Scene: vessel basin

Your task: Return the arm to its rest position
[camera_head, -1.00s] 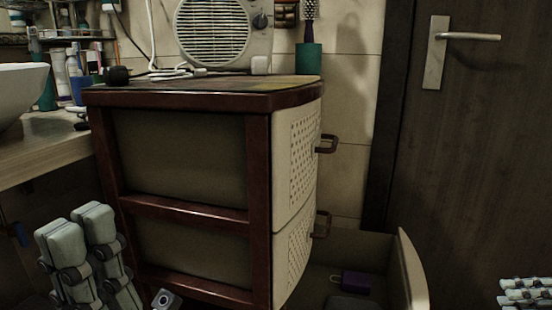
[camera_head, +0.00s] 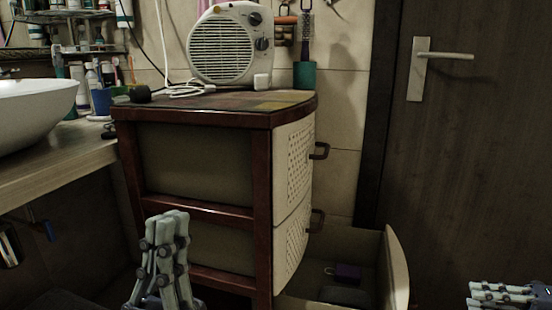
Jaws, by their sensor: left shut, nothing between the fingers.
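My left gripper (camera_head: 167,218) stands in the lower left of the head view, its pale grey fingers pointing up and close together. It is shut with nothing between the fingers. It is in front of the dark red frame on the side of the drawer cabinet (camera_head: 196,165); I cannot tell the gap between them. My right gripper (camera_head: 503,294) shows only in part at the bottom right corner, in front of the dark door (camera_head: 480,170).
A fan heater (camera_head: 231,45) and a teal cup (camera_head: 305,75) stand on top. A white basin (camera_head: 35,112) sits on a wooden counter (camera_head: 60,160) at left.

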